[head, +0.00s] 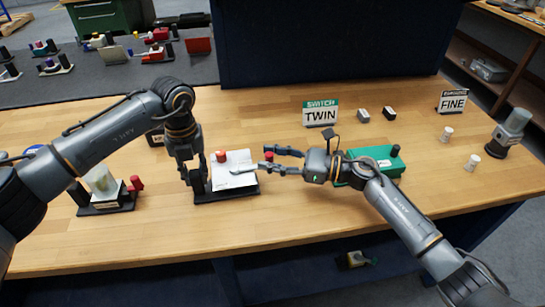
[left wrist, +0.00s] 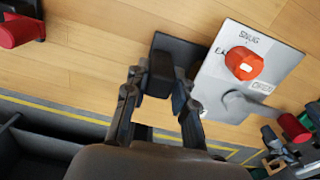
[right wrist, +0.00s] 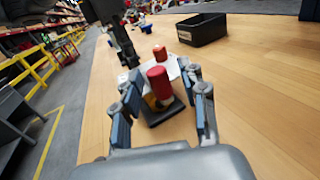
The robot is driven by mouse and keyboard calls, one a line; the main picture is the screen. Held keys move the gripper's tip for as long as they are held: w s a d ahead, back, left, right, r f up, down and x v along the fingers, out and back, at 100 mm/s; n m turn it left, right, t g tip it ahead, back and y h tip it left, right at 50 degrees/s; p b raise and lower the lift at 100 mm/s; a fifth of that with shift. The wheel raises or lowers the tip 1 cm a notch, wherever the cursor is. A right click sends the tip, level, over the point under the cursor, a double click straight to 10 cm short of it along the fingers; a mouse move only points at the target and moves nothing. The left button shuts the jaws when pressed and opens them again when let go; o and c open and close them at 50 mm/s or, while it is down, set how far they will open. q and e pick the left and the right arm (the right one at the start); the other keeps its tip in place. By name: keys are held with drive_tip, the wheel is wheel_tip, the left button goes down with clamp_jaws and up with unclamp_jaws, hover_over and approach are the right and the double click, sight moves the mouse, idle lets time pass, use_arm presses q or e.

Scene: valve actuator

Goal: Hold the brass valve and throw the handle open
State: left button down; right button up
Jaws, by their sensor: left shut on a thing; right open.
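A white-plated valve unit (head: 232,181) on a black base sits mid-table. A red grip (left wrist: 294,127) is at the plate's far side. My left gripper (head: 198,188) is shut on a black block (left wrist: 160,72) at the unit's left end. My right gripper (head: 265,159) is open from the right. In the right wrist view, the red grip (right wrist: 158,80) shows between its fingers, with a brass-coloured part (right wrist: 153,103) below. Contact is unclear.
A similar unit with a red grip (head: 105,193) stands at the left. A green box (head: 383,160) is behind my right arm. Signs reading "TWIN" (head: 320,116) and "FINE" (head: 451,101) stand at the back. The table front is clear.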

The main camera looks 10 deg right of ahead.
use_arm(q)
drive_tip(key=shift+s+d+f, duration=0.1)
drive_tip(key=shift+d, duration=0.1)
use_arm(e)
drive_tip(key=v, duration=1.2)
use_arm(q)
drive_tip(key=c, duration=1)
unclamp_jaws()
use_arm(e)
drive_tip(key=shift+w, duration=0.1)
